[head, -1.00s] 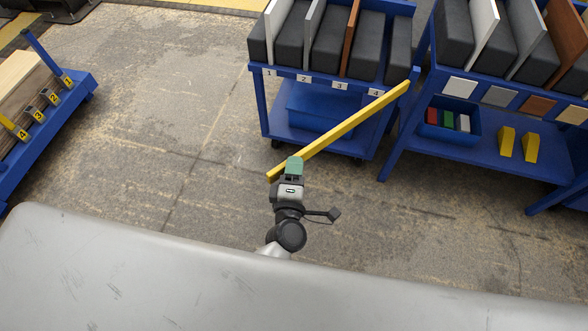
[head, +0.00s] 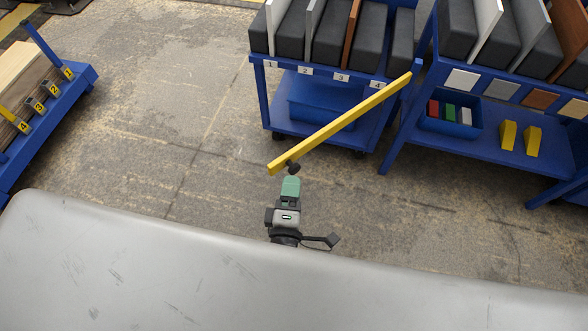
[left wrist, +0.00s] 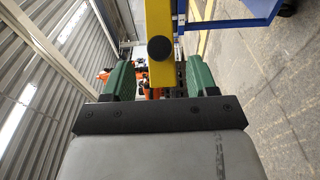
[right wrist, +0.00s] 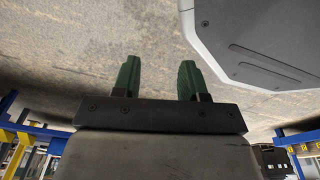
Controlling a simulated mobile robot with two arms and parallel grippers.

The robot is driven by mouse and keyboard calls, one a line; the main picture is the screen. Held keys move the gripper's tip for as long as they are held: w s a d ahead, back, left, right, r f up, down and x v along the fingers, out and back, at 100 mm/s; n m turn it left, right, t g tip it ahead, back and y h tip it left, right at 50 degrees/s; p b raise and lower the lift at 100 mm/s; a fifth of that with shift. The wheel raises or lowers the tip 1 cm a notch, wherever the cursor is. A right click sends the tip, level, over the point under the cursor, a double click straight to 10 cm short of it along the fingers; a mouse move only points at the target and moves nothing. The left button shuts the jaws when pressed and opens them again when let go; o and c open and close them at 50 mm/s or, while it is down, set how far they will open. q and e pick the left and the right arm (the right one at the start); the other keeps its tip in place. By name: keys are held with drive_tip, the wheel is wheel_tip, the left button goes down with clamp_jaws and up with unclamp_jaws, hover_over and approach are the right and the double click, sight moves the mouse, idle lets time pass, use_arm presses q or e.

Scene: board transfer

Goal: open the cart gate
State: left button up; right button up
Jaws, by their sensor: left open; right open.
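The cart gate is a yellow bar (head: 340,125) that slants out from the right front corner of the blue cart (head: 325,74), its free end swung away towards me. A black knob (head: 293,168) sits near that free end. My left gripper (head: 291,180) is just on the near side of the knob, apart from the bar. In the left wrist view the yellow bar (left wrist: 160,78) and the round black knob (left wrist: 160,49) show ahead, between the open green fingers. My right gripper (right wrist: 158,82) is open and empty over bare floor.
The cart holds dark blocks and upright boards in numbered slots. A blue rack (head: 470,148) with a bin and yellow wedges stands at its right. Another blue cart (head: 60,105) with boards is at the left. The floor between is clear.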

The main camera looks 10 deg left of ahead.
use_arm(q)
drive_tip(key=s, duration=0.3)
drive_tip(key=shift+s+d, duration=0.1)
use_arm(e)
drive_tip(key=shift+w+r, duration=0.15)
drive_tip(key=shift+w, duration=0.15)
